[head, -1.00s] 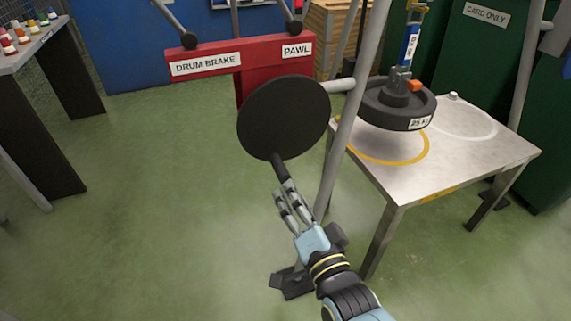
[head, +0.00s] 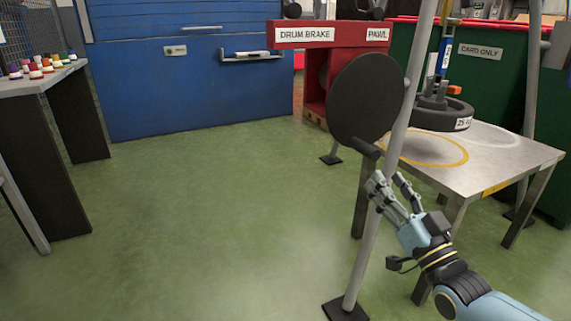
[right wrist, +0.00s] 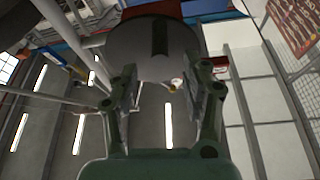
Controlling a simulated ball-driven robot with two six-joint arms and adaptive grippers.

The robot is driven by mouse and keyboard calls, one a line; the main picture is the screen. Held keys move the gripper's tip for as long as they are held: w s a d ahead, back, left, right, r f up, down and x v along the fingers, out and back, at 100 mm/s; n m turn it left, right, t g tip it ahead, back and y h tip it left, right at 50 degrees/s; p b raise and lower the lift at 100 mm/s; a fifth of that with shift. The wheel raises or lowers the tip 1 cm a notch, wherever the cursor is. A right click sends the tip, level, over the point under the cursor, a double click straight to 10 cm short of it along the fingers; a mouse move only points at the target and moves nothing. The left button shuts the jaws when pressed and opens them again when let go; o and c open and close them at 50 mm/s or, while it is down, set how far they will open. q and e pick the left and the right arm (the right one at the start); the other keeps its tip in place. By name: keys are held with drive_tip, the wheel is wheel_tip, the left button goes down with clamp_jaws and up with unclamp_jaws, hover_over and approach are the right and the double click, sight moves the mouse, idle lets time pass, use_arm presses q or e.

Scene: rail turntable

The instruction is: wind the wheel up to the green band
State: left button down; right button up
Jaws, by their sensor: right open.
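The wheel (head: 365,100) is a dark round disc on a frame under a red panel. Its dark crank handle (head: 364,149) sticks out near the bottom of the disc. My right gripper (head: 390,181) is open and empty, just below and to the right of the handle in the head view. In the right wrist view the disc (right wrist: 130,45) and handle (right wrist: 160,38) lie beyond the open fingers (right wrist: 160,95). A dark round weight (head: 440,113) hangs from a blue strap-like gauge (head: 445,52) over the table. I cannot make out a green band. My left gripper is out of view.
A grey slanted post (head: 385,190) stands between the wheel and the metal table (head: 515,155), close to my right gripper. The red panel (head: 350,33) reads DRUM BRAKE and PAWL. A bench (head: 35,85) with coloured items stands left. Green floor between is clear.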

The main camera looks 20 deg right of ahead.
sight(367, 152)
drive_tip(key=b+x, duration=0.1)
drive_tip(key=x, duration=0.8)
drive_tip(key=shift+f+b, duration=0.1)
drive_tip(key=shift+b, duration=0.3)
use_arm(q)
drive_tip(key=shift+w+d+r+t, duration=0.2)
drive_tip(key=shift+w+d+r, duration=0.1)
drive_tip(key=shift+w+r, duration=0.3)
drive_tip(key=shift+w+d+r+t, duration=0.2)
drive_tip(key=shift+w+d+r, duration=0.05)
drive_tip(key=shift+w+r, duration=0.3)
use_arm(e)
drive_tip(key=shift+w+r, duration=0.2)
drive_tip(key=shift+w, duration=0.2)
drive_tip(key=shift+c, duration=0.3)
clamp_jaws()
